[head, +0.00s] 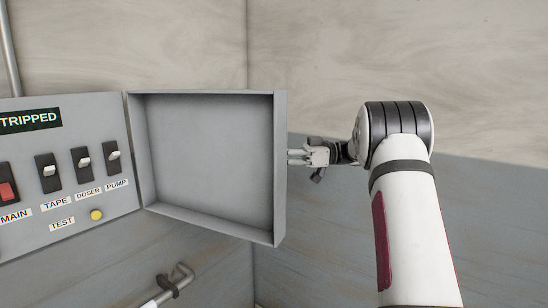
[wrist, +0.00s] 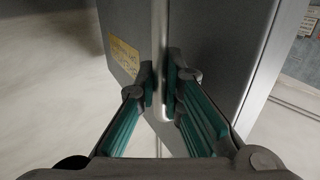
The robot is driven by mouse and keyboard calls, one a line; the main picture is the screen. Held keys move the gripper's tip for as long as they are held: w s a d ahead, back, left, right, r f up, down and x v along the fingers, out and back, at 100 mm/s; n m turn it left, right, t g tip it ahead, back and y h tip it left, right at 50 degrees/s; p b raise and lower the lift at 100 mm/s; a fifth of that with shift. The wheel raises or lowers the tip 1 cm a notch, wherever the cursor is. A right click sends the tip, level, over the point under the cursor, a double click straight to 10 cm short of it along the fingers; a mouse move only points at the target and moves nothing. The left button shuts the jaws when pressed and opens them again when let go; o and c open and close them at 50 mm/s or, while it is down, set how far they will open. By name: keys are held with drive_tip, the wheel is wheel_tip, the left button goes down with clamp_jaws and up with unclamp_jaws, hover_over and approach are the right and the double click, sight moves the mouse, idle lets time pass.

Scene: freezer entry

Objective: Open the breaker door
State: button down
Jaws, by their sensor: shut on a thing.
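The grey breaker door (head: 210,150) stands wide open in the head view, swung out to the right of the breaker panel (head: 105,112) on its left-side hinge. Its hollow inner face shows. My gripper (head: 299,157) is beyond the door's free right edge, partly hidden behind it. In the wrist view the green-padded fingers of my gripper (wrist: 166,85) are closed around a vertical metal handle (wrist: 161,45) on the door's outer face. The outer face of the door (wrist: 215,45) also carries a yellowish label.
The exposed panel has a red MAIN switch (head: 7,189), several black toggle switches, a yellow TEST button (head: 96,214) and a TRIPPED sign (head: 30,121). The wall corner is behind; the space right of the door holds my arm.

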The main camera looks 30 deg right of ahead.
drive_tip(key=c, duration=1.7)
unclamp_jaws()
drive_tip(key=shift+a, duration=0.1)
drive_tip(key=v, duration=1.2)
